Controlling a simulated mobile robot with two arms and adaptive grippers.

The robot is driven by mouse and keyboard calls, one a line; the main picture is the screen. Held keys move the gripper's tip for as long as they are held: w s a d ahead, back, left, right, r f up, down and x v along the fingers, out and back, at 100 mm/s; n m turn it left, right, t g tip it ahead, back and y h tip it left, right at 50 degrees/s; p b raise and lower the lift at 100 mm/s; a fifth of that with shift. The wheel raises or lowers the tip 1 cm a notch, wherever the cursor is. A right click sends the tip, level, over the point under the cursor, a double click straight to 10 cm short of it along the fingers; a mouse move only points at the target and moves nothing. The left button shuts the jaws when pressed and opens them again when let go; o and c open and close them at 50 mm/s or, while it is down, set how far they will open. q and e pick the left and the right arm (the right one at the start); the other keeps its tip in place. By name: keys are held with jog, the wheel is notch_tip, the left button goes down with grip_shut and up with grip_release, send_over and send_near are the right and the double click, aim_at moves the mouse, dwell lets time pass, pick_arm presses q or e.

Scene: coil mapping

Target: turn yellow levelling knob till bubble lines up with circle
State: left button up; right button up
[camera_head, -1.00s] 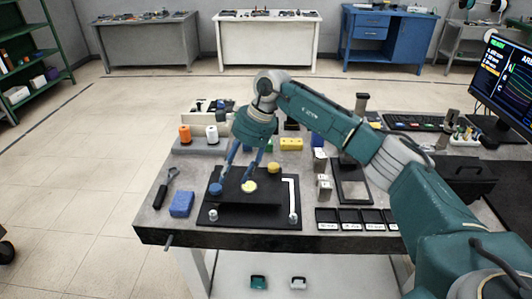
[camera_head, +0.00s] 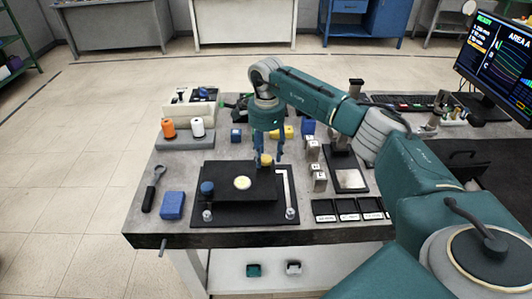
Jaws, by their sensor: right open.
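The yellow levelling knob (camera_head: 266,161) stands at the back right of a black levelling plate (camera_head: 230,167). A round pale-yellow bubble level (camera_head: 242,183) sits on the plate; its bubble and circle are too small to make out. A blue knob (camera_head: 207,188) is at the plate's left. My right gripper (camera_head: 269,155) points down at the yellow knob, with its open fingers on either side of it. I cannot tell whether they touch it. My left gripper is not in view.
A black base (camera_head: 245,216) with small silver posts lies under the plate. A blue block (camera_head: 172,205) and a dark-handled tool (camera_head: 153,187) lie left. Orange (camera_head: 168,128) and white (camera_head: 197,127) spools stand behind. Labelled black trays (camera_head: 347,210) and a framed panel (camera_head: 347,179) are right.

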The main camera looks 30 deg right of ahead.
jog(key=shift+f, duration=0.35)
jog(key=shift+c, duration=0.7)
jog(key=c, duration=1)
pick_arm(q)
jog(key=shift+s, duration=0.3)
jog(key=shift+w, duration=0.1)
